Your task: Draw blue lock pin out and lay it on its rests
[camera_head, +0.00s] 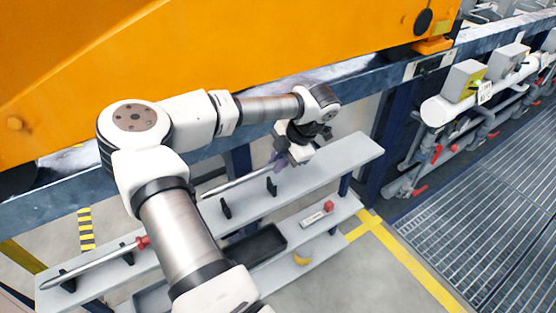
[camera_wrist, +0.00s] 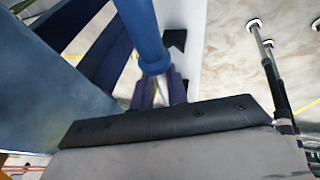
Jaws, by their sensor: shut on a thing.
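In the head view my gripper (camera_head: 281,160) is at the end of the arm, above the back part of the grey shelf (camera_head: 340,158). It is shut on the blue lock pin, whose slim grey shaft (camera_head: 235,183) points left and slightly down. In the wrist view the pin's blue collared part (camera_wrist: 150,38) runs up from between my two finger tips (camera_wrist: 158,92). Two black rests, the left one (camera_head: 225,208) and the right one (camera_head: 271,186), stand on the shelf. The shaft appears behind or above them; I cannot tell the gap exactly. My arm hides part of the shelf.
A red-handled pin (camera_head: 95,264) lies on rests at the left. A lower shelf holds a black tray (camera_head: 258,246), a small red-ended item (camera_head: 318,214) and a yellow item (camera_head: 302,259). A blue-grey beam (camera_head: 365,72) and orange body (camera_head: 230,45) stand behind the arm.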

